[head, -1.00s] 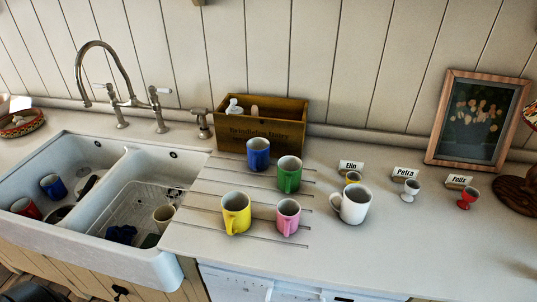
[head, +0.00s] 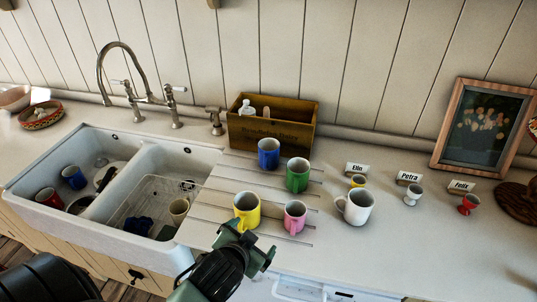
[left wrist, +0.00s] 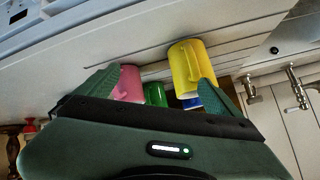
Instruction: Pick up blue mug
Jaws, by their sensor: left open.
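A blue mug (head: 268,153) stands upright on the grooved drainboard, in front of the wooden box. A second blue mug (head: 73,177) is in the left sink basin. My left gripper (head: 252,245) is open and empty at the counter's front edge, nearer than the yellow mug (head: 246,211) and pink mug (head: 294,216). In the left wrist view, the open fingers (left wrist: 160,80) frame the pink, green and yellow mugs beyond. Only a sliver of blue mug (left wrist: 192,103) shows past the yellow one. My right gripper is out of view.
A green mug (head: 297,175) stands right of the drainboard's blue mug, and a white mug (head: 354,206) stands farther right. The wooden box (head: 271,122) is close behind. Egg cups with name cards stand at the right. The counter's front right is clear.

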